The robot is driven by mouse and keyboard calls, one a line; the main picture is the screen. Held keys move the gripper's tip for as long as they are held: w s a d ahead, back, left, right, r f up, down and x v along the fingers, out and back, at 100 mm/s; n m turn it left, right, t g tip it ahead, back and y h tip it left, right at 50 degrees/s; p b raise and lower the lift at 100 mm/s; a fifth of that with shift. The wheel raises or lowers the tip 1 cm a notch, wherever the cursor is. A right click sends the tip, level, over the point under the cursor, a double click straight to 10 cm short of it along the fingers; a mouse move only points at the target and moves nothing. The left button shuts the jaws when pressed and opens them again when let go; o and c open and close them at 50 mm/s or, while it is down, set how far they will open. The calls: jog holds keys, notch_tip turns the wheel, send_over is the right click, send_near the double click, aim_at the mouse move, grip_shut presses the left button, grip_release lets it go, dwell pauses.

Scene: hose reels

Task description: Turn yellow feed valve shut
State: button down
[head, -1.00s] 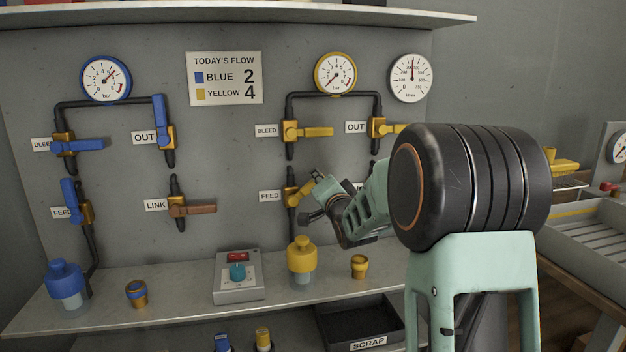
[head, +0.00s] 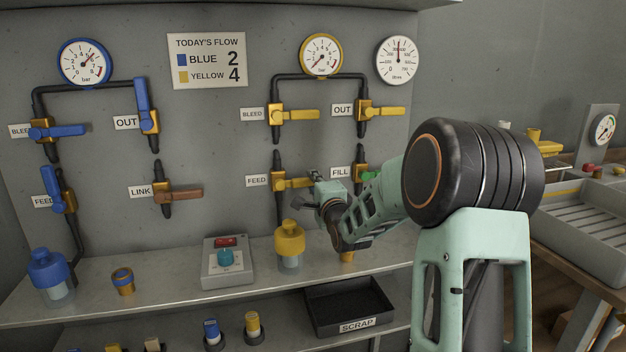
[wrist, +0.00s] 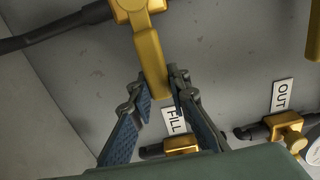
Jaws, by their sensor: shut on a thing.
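The yellow feed valve (head: 279,184) sits on the wall panel beside the FEED label, on a dark upright pipe. Its yellow handle (head: 297,183) lies about level, across the pipe, pointing right. My gripper (head: 314,185) is at the handle's right end. In the wrist view the handle (wrist: 152,65) comes down from the valve body (wrist: 140,8), its end between the two blue-padded fingers of my gripper (wrist: 160,88). My gripper is shut on the handle. My arm partly hides the FILL valve to the right.
The yellow bleed valve (head: 292,114) and yellow out valve (head: 376,111) are above, both handles level. A yellow-capped bottle (head: 290,240) stands on the shelf below. A grey control box (head: 228,262) and a SCRAP tray (head: 345,302) are nearby.

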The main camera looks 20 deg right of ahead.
dwell(0.4)
jog(key=c, duration=1.8)
grip_release()
jog(key=s, duration=1.2)
jog(key=shift+w, duration=0.1)
